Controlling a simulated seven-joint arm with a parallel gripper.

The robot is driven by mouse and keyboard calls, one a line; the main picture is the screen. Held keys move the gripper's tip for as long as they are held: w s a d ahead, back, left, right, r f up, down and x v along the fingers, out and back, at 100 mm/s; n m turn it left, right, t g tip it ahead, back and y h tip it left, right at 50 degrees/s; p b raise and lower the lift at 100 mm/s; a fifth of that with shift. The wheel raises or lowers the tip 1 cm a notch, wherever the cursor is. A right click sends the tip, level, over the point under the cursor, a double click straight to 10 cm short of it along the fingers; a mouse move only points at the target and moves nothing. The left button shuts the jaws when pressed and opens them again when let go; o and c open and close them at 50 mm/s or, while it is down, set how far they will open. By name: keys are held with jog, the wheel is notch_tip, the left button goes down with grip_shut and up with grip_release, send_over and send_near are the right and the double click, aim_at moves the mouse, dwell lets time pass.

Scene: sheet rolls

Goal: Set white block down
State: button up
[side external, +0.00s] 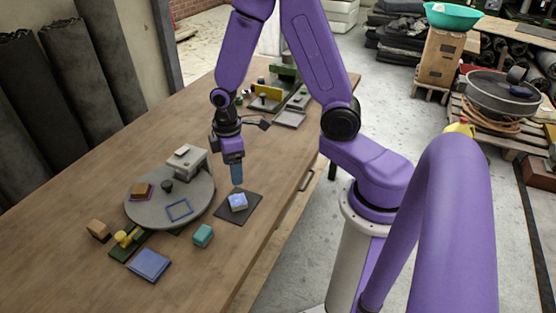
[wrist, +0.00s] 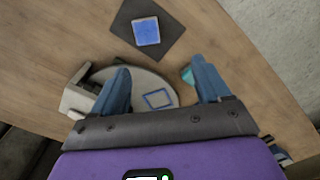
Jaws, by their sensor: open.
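A white block with a blue top face (side external: 238,202) lies flat on a dark square mat (side external: 251,211) near the table's right edge. In the wrist view the block (wrist: 146,31) sits on the mat (wrist: 121,28) at the top. My gripper (side external: 237,180) points down just above and beside the block, with blue fingers. In the wrist view my gripper (wrist: 160,78) has its fingers wide apart with nothing between them. The block is beyond the fingertips, clear of both. Whether a fingertip is level with the block cannot be told.
A grey round plate (side external: 150,209) left of the mat carries a blue square outline (side external: 179,210), a grey stand (side external: 188,165) and a reddish block (side external: 141,191). A teal cube (side external: 203,235), blue pad (side external: 149,264) and wooden block (side external: 98,229) lie nearby.

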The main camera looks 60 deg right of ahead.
jog(key=s+a+r+n, duration=0.1)
jog(key=s+a+r, duration=0.1)
jog(key=s+r, duration=0.4)
jog(key=s+a+r+n, duration=0.2)
jog(key=s+r, duration=0.4)
jog(key=s, duration=0.8)
jog(key=shift+a+r, duration=0.35)
jog(key=shift+a, duration=0.4)
jog(key=shift+w, duration=0.1)
